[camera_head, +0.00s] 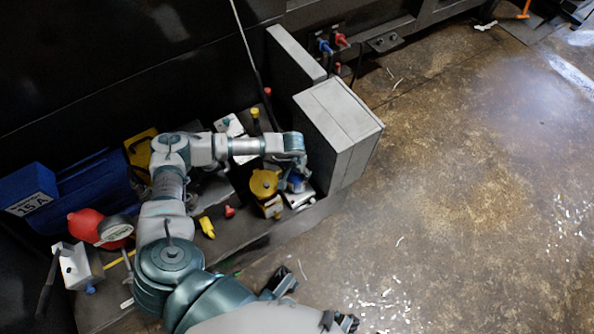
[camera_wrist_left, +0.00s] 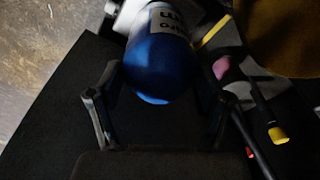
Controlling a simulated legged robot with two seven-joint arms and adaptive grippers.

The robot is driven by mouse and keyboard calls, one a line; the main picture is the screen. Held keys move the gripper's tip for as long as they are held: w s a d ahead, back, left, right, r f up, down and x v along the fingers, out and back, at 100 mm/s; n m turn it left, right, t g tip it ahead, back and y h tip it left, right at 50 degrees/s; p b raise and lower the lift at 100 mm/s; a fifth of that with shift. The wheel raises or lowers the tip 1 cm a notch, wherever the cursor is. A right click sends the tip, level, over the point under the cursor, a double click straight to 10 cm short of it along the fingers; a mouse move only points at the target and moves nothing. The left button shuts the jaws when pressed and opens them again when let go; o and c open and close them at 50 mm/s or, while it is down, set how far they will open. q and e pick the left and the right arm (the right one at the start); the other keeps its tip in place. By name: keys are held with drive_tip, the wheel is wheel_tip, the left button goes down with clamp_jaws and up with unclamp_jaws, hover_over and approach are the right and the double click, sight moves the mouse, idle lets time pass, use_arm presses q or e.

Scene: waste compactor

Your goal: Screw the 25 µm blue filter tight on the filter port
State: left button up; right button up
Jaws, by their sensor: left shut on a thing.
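The blue filter (camera_wrist_left: 158,70) is a rounded blue cylinder with a white printed label, seen between the two fingers of my left gripper (camera_wrist_left: 158,92) in the left wrist view. The gripper is shut on it. A pale metal part (camera_wrist_left: 128,14) lies behind the filter's far end. The filter port and the thread are hidden, so I cannot tell how they meet.
A tall grey box (camera_head: 340,125) stands close right of my left gripper. A yellow round-topped part (camera_head: 264,183) is just left of it. A red round part (camera_head: 88,226) and a blue case (camera_head: 32,190) are at the left. Open floor lies right.

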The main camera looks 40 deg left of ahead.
use_arm(q)
drive_tip(key=shift+s+f, duration=0.1)
drive_tip(key=m+b, duration=0.1)
drive_tip(key=m, duration=0.4)
drive_tip(key=shift+h+b, duration=0.3)
drive_tip(key=o, duration=1.2)
